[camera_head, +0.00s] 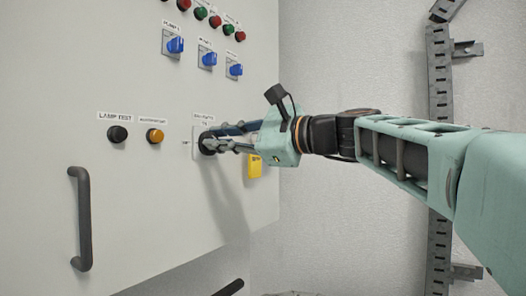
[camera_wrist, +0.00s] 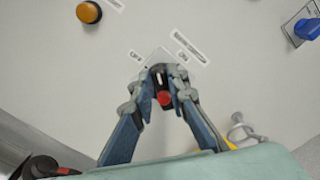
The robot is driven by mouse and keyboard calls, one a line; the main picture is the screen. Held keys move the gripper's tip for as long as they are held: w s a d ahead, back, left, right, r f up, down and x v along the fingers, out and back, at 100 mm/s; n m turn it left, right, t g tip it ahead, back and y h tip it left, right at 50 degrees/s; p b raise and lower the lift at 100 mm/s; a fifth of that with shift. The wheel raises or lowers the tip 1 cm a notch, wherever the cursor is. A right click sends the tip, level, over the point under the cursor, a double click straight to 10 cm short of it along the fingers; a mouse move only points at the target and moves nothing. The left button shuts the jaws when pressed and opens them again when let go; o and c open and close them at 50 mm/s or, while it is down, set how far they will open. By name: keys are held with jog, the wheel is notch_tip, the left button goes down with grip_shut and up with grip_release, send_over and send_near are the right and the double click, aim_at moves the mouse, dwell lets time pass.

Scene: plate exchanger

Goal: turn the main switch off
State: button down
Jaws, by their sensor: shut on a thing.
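The main switch is a dark rotary knob (camera_head: 205,149) on a pale plate, low on the right part of the grey cabinet front in the head view. In the wrist view the knob (camera_wrist: 164,98) shows a black body with a red part. My gripper (camera_head: 214,142) reaches it from the right. In the wrist view both fingers of my gripper (camera_wrist: 162,84) are closed on the knob from either side.
An orange button (camera_head: 155,136) and a black lamp test button (camera_head: 117,134) sit left of the switch. Several blue switches (camera_head: 175,45) and red and green lamps are above. A dark handle (camera_head: 84,218) sticks out at lower left.

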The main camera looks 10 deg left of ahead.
jog(key=shift+s+f+n+b, duration=0.1)
jog(key=shift+f+n+b, duration=0.05)
jog(key=shift+n+b, duration=0.85)
jog(key=shift+s+f+n+b, duration=0.1)
jog(key=shift+f+n+b, duration=0.1)
jog(key=shift+n+b, duration=0.8)
jog(key=shift+f+n+b, duration=0.15)
jog(key=shift+n+b, duration=0.4)
jog(key=shift+n, duration=0.85)
jog(key=c, duration=1.9)
grip_release()
jog(key=v, duration=1.2)
